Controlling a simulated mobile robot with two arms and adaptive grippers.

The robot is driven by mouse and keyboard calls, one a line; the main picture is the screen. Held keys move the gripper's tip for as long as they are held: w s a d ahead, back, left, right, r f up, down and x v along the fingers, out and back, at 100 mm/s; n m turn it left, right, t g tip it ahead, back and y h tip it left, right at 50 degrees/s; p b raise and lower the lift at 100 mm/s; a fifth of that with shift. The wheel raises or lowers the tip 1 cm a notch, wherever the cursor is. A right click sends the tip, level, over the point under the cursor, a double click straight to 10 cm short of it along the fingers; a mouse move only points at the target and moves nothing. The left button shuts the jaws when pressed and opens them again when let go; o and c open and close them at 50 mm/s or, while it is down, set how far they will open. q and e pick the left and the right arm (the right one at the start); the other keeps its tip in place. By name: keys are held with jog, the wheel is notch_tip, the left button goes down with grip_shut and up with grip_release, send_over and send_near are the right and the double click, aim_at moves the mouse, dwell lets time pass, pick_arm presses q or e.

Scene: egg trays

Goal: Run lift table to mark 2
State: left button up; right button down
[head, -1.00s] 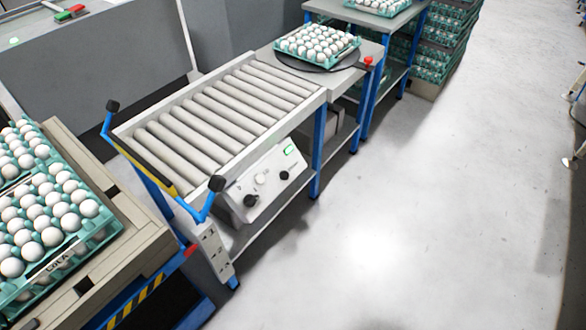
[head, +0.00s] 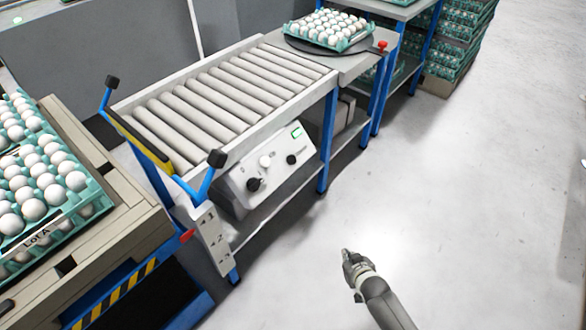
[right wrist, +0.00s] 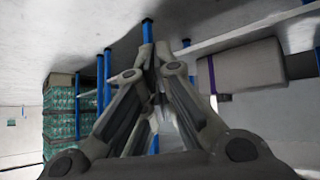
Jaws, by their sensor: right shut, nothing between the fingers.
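The lift table (head: 118,300), blue with yellow-black stripes on its edge, stands at the lower left of the head view. It carries a wooden pallet (head: 122,225) with teal egg trays (head: 45,240) labelled Lot A. A red pointer (head: 187,236) on its corner sits beside a light grey mark plate (head: 213,241); I cannot read its marks surely. A white control panel (head: 268,172) with dark knobs and a green display is under the roller conveyor. My right gripper (head: 347,256) is shut and empty over the floor, apart from the panel. It also shows in the right wrist view (right wrist: 153,62). My left gripper is not in view.
The roller conveyor (head: 225,92) has blue handles (head: 210,175) at its near end. A filled egg tray (head: 330,30) sits on a dark turntable beyond it, near a red button (head: 382,46). Stacked trays (head: 455,50) stand behind. The floor (head: 480,200) at right is clear.

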aim_at(291, 160)
jog(key=w+a+r+n+t+y+b, duration=0.15)
jog(key=w+a+r+t+b, duration=0.35)
jog(key=w+r, duration=0.8)
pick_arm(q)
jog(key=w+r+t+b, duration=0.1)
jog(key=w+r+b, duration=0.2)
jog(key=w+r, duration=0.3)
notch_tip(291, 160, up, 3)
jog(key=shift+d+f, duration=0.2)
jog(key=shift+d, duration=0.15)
pick_arm(e)
jog(key=w+a+r+y, duration=0.1)
jog(key=w+a+r, duration=0.1)
jog(key=r, duration=0.5)
jog(key=w+a+r+t+y, duration=0.1)
jog(key=a+r, duration=0.3)
jog(key=r, duration=0.4)
jog(key=shift+w+a+r+n+t, duration=0.2)
jog(key=shift+w+r+n+t, duration=0.1)
jog(key=shift+w+n, duration=0.2)
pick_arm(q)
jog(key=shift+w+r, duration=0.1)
pick_arm(e)
jog(key=shift+f+y, duration=0.15)
jog(key=shift+y, duration=0.1)
